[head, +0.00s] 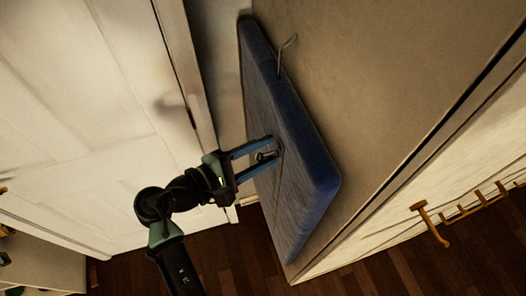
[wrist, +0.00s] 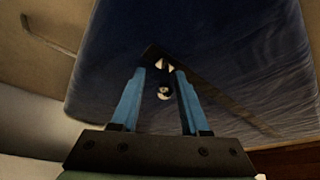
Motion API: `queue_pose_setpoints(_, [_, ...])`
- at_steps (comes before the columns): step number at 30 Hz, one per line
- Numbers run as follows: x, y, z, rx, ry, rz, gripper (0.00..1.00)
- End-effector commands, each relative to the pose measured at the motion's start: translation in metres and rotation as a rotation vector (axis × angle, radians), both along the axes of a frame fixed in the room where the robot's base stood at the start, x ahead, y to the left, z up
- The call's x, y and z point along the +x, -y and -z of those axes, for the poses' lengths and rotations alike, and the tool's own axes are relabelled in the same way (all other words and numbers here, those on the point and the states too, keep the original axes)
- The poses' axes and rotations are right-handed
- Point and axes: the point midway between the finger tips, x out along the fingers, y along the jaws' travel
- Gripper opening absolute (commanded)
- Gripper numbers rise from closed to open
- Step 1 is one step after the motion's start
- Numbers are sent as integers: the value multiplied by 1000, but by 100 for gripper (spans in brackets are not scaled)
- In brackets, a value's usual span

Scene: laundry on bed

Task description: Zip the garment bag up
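The garment bag (head: 290,150) is dark blue and hangs tilted in the picture against the beige wall. It also fills much of the wrist view (wrist: 235,50). My gripper (head: 272,148) is at the bag's front face, its two blue fingers apart. A small metal zip pull (wrist: 163,91) shows between the fingers in the wrist view, with a gap to each finger. A thin dark seam line (wrist: 225,102) runs from near the fingertips toward the lower right. Whether the fingertips touch the bag is not clear.
A metal hook or hanger end (head: 286,50) sticks out at the bag's upper edge. A white panelled door (head: 90,100) stands on the left. A rack with brass-coloured hooks (head: 433,226) is on the right. Dark wood floor (head: 240,255) lies below.

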Motion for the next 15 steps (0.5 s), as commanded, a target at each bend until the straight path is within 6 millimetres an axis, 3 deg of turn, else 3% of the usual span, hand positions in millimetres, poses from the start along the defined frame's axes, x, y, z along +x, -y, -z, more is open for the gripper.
queue_pose_setpoints(15, [-5, -6, 0, 0, 1, 3, 42])
